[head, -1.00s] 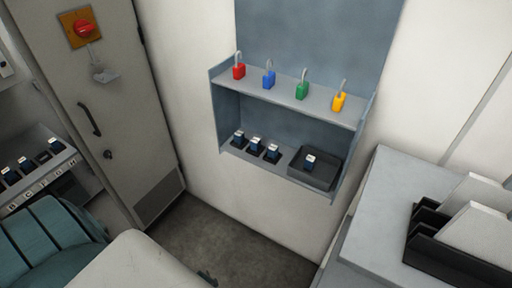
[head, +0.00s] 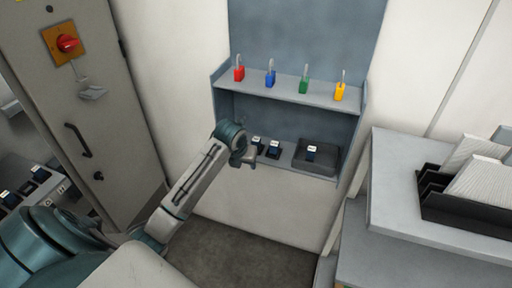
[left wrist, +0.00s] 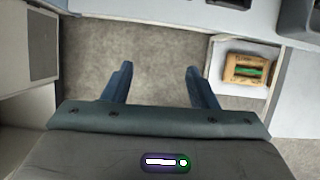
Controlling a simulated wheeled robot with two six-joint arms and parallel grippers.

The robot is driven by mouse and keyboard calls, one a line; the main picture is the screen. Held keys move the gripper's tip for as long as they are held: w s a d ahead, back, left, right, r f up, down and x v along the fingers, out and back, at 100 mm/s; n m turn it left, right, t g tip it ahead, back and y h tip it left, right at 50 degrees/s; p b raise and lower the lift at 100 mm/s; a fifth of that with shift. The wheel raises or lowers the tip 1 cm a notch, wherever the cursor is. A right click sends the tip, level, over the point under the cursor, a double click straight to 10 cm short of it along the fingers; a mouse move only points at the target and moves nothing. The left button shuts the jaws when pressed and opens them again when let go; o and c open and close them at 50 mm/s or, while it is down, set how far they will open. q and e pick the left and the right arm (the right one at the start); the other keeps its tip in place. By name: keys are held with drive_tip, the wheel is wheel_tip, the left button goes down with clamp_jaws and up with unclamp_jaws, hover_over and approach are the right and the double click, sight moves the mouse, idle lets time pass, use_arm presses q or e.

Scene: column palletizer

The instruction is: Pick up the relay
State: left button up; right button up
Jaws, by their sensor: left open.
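Small dark blue relays with white tops stand on the lower shelf of the wall unit in the head view: two in black sockets, the left relay (head: 257,142) and the middle relay (head: 274,149), and one relay (head: 311,152) in a black tray (head: 327,167). My left arm hides the shelf's left end. My left gripper (head: 246,162) is at the shelf's front edge, left of the visible relays. In the left wrist view its fingers (left wrist: 159,70) are open, with nothing between them but floor behind. My right gripper is not in view.
A cabinet (head: 85,110) with a red switch (head: 68,43) is left. More relays (head: 40,175) show far left. A grey worktop (head: 400,200) is right. The left wrist view shows a brown package (left wrist: 245,69).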

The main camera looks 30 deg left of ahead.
sight(256, 139)
use_arm(q)
drive_tip(key=shift+m, duration=0.3)
drive_tip(key=w, duration=0.2)
drive_tip(key=w+a+p, duration=0.1)
drive_tip(key=w, duration=0.1)
drive_tip(key=w+r+p, duration=0.1)
drive_tip(key=w, duration=0.1)
drive_tip(key=shift+w+a, duration=0.15)
drive_tip(key=shift+w, duration=0.15)
drive_tip(key=w+p, duration=0.1)
drive_tip(key=w, duration=0.1)
drive_tip(key=w+a, duration=0.1)
drive_tip(key=w, duration=0.2)
drive_tip(key=shift+w+a+f+p, duration=0.1)
drive_tip(key=shift+w+a+p, duration=0.05)
drive_tip(key=shift+w+p, duration=0.15)
drive_tip(key=shift+f+p, duration=0.3)
drive_tip(key=shift+f, duration=0.3)
drive_tip(key=c, duration=1.1)
drive_tip(key=shift+r, duration=0.1)
